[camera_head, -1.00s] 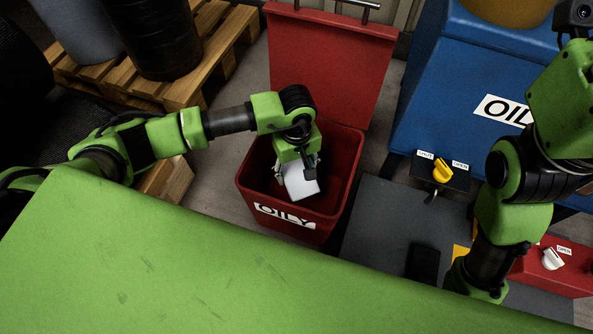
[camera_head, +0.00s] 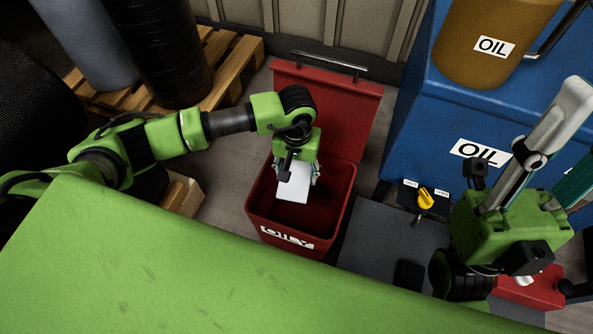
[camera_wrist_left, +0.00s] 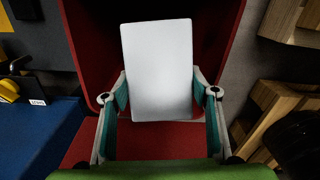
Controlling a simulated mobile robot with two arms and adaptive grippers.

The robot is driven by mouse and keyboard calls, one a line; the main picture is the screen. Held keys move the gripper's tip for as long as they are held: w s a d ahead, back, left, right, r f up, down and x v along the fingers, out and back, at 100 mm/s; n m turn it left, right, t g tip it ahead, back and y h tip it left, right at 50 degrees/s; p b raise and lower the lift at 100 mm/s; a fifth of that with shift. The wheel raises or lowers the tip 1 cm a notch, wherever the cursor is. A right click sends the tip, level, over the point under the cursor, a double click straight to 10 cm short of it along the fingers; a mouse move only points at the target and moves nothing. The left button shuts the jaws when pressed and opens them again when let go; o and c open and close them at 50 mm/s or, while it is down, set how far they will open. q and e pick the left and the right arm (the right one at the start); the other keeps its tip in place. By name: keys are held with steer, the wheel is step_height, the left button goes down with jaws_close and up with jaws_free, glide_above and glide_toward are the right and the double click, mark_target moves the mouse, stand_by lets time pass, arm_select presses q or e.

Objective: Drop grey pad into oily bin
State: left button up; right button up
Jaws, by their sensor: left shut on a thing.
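The pad (camera_head: 293,186) looks pale grey, flat and rectangular. My left gripper (camera_head: 298,172) is shut on it and holds it over the open mouth of the red bin (camera_head: 285,239) labelled OILY. The bin's red lid (camera_head: 325,115) stands raised at the back. In the left wrist view the pad (camera_wrist_left: 157,65) sits between the two fingers of my left gripper (camera_wrist_left: 160,97), with red bin surfaces (camera_wrist_left: 85,35) around it. My right gripper (camera_head: 570,150) is at the right, partly cut off by the frame edge, and its opening is unclear.
A blue cabinet (camera_head: 420,125) labelled OIL stands right of the bin, with a brown oil can (camera_head: 490,60) on top. A yellow knob (camera_head: 425,197) sits near its base. A wooden pallet (camera_head: 230,60) with drums is at the back left.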

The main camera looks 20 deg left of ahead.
mark_target(296, 171)
arm_select(q)
step_height(296, 171, down, 5)
steer(key=b, duration=0.2)
steer(key=shift+b, duration=0.35)
steer(key=o, duration=1.4)
steer(key=shift+o, duration=0.2)
step_height(296, 171, up, 12)
steer(key=shift+r, duration=0.1)
